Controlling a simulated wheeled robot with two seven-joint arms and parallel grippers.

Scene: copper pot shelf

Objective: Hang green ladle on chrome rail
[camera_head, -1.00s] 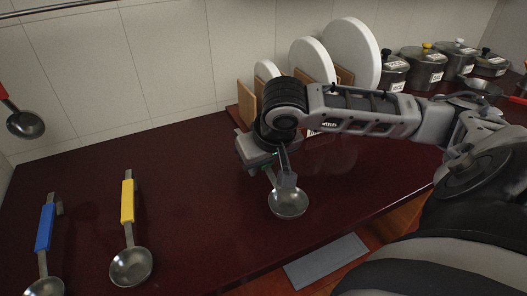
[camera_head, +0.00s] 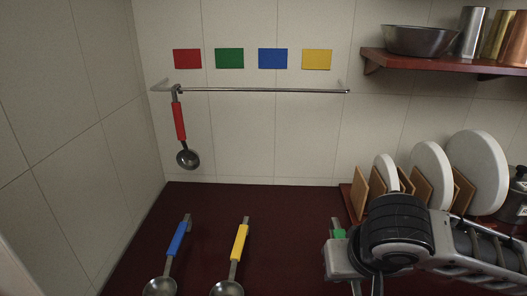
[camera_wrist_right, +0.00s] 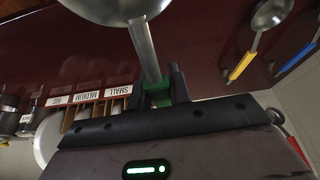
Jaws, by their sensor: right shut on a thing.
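The chrome rail (camera_head: 262,91) runs along the tiled wall in the head view. A red ladle (camera_head: 179,122) hangs near its left end; the rest of the rail is bare. My right gripper (camera_head: 347,262) is over the counter at lower right, below the rail. It is shut on the green ladle (camera_head: 339,233), whose green grip shows beside the gripper. In the right wrist view, the fingers (camera_wrist_right: 159,88) clamp the green grip (camera_wrist_right: 156,99), with the steel stem and bowl (camera_wrist_right: 110,6) extending toward the top. The ladle's hook is hard to make out. My left gripper is not in view.
Blue (camera_head: 178,238) and yellow (camera_head: 240,243) ladles lie on the dark red counter (camera_head: 285,215). Red, green (camera_head: 229,58), blue and yellow cards are above the rail. A plate rack with white plates (camera_head: 431,171) stands close behind my right arm; a shelf (camera_head: 440,61) is at upper right.

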